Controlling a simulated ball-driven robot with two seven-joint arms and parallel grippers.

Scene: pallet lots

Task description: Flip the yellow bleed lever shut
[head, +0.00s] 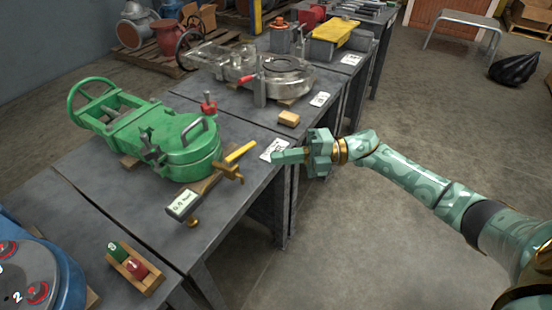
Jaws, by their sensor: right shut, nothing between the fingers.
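The yellow bleed lever (241,151) is a short bar on a brass valve fitting (229,173) near the front edge of the table, just right of the green machine (172,145). It slants up and to the right in the picture. A label plate (184,203) sits at the fitting's near end. My right gripper (277,157) is shut and empty. Its tips are a little right of the lever, apart from it, in front of a white card (271,149). My left gripper is not in view.
A red-handled valve (209,105) stands behind the lever. A wooden block (289,118) lies farther back on the table. The floor right of the tables is open.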

